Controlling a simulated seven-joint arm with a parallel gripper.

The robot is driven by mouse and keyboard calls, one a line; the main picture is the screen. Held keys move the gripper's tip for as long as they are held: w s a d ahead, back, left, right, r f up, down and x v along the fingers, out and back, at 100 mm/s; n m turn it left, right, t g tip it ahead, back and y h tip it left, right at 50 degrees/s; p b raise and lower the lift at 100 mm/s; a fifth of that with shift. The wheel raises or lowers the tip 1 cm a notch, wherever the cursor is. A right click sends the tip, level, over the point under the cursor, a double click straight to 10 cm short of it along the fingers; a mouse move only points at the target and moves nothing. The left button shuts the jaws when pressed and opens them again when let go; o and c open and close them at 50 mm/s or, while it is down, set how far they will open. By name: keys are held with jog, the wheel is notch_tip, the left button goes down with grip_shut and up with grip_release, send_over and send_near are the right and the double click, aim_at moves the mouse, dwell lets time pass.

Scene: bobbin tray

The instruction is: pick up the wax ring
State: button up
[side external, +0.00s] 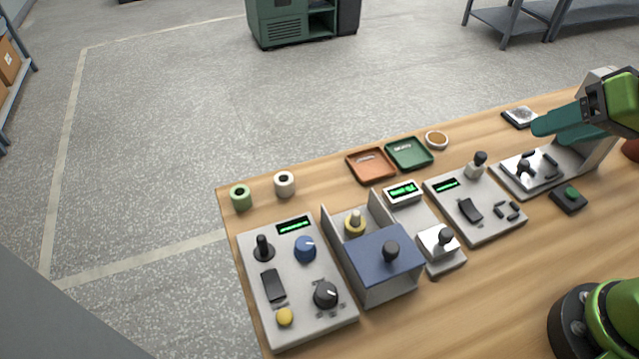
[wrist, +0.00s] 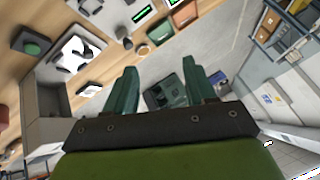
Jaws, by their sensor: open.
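The likely wax ring is a small round piece with an amber middle and a pale rim (side external: 436,139), lying flat on the wooden table near its far edge, just right of the green tray (side external: 409,153). It also seems to show in the wrist view as a small round spot (wrist: 128,43), too small to read clearly. My gripper (side external: 540,127) is at the right in the side view, above the table's far right part, to the right of the ring and apart from it. In the wrist view its two teal fingers (wrist: 160,66) stand apart with nothing between them.
An orange tray (side external: 371,165) adjoins the green tray. A white bobbin (side external: 284,184) and a green bobbin (side external: 240,197) stand at the far left. Control panels and a blue-topped box (side external: 378,262) fill the table's middle. A grey-topped pad (side external: 520,117) lies near my gripper.

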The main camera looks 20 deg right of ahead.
jog(key=n+g+h, duration=0.2)
jog(key=n+g, duration=0.1)
jog(key=g, duration=0.4)
send_over(356, 212)
jog(key=f, duration=1.6)
jog(key=shift+w, duration=0.2)
jog(key=shift+s+f, duration=0.2)
jog(key=shift+f, duration=3)
jog(key=c, duration=0.8)
